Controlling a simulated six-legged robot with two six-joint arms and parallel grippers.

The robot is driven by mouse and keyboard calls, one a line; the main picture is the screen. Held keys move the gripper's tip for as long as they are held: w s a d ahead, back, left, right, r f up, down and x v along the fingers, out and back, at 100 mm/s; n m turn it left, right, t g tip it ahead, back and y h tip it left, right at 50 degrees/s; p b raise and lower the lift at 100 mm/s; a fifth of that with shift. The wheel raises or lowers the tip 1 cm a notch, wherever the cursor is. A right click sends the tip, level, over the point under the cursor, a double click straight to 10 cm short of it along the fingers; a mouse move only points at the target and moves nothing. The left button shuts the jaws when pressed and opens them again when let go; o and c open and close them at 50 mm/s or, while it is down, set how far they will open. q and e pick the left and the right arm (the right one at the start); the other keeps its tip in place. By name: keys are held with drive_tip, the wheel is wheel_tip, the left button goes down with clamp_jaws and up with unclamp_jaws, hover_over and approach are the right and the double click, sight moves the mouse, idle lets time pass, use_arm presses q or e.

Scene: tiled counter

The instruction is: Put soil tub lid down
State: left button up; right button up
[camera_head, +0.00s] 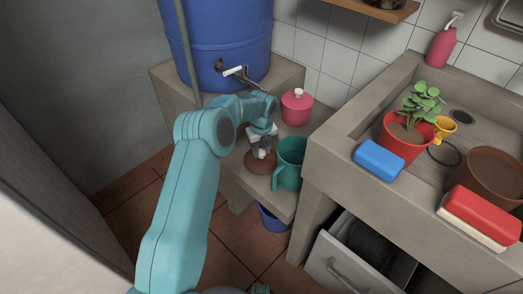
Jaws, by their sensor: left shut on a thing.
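The soil tub lid (257,166) is a round brown disc with a pale knob. It is at the low concrete ledge below the blue barrel, left of the teal mug. My left gripper (262,149) points down and is shut on the lid's knob. Whether the lid touches the ledge is hard to tell. A brown tub (493,172), seemingly with soil in it, stands open in the sink area at the right. My right gripper is not in view.
The teal mug (290,160) stands close right of the lid. A pink jar (297,106) is behind it. A blue barrel (222,45) with a tap stands above. A drawer (342,272) is open below.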

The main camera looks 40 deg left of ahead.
sight(261, 153)
use_arm(q)
drive_tip(key=shift+f, duration=0.3)
drive_tip(key=shift+r, duration=0.1)
drive_tip(key=shift+f+b, duration=0.2)
drive_tip(key=shift+b, duration=0.1)
drive_tip(key=shift+f, duration=0.3)
drive_tip(key=o, duration=1.1)
drive_tip(key=shift+o, duration=0.2)
wheel_tip(261, 153, up, 13)
drive_tip(key=p, duration=0.3)
drive_tip(key=shift+s+d, duration=0.25)
